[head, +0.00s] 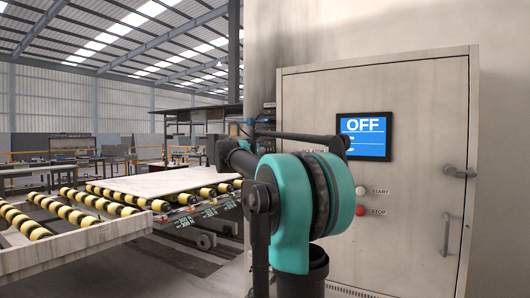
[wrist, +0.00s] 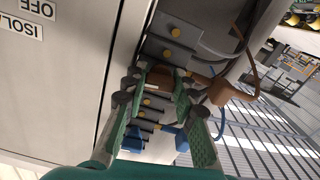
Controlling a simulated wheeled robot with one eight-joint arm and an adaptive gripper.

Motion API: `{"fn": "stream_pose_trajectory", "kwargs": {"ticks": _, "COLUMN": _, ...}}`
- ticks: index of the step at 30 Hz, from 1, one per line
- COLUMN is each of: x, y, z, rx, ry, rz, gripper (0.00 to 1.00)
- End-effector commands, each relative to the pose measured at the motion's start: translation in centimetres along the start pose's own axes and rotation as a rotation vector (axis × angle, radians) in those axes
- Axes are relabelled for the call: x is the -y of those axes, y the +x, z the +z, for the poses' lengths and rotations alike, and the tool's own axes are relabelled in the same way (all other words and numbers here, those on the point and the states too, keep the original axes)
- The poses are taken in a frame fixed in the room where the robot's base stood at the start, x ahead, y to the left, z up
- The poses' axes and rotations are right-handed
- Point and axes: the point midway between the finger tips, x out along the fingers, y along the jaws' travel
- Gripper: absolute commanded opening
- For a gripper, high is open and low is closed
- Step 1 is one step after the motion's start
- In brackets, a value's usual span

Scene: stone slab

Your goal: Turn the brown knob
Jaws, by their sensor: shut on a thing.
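In the wrist view, my gripper (wrist: 159,86) has its two green-padded fingers on either side of a brown block-like piece, which I take to be the brown knob (wrist: 160,75), beside the cabinet. The gripper is shut on it. Part of the knob is hidden by the fingers, and its turn angle is hard to tell. In the head view, my teal arm hides the gripper and the knob. The display (head: 364,137) on the cabinet front reads OFF.
The grey cabinet (head: 400,85) carries a white START button (head: 361,190), a red STOP button (head: 360,210) and a door handle (head: 459,172). In the wrist view, a brown connector (wrist: 221,91) and cables sit close right of the fingers. A roller conveyor (head: 110,200) stands left.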

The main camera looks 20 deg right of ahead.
Motion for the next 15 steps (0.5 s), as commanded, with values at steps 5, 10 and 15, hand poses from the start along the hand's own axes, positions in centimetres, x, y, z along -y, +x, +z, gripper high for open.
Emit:
{"fn": "stream_pose_trajectory", "kwargs": {"ticks": 5, "x": -0.02, "y": -0.03, "z": 0.13, "rx": 0.002, "ry": 0.001, "rz": 0.001, "gripper": 0.36}}
{"fn": "stream_pose_trajectory", "kwargs": {"ticks": 10, "x": -0.02, "y": -0.01, "z": 0.07, "rx": 0.001, "ry": 0.000, "rz": 0.000, "gripper": 0.36}}
{"fn": "stream_pose_trajectory", "kwargs": {"ticks": 15, "x": 0.02, "y": -0.46, "z": 0.02, "rx": 0.000, "ry": 0.000, "rz": -0.001, "gripper": 0.36}}
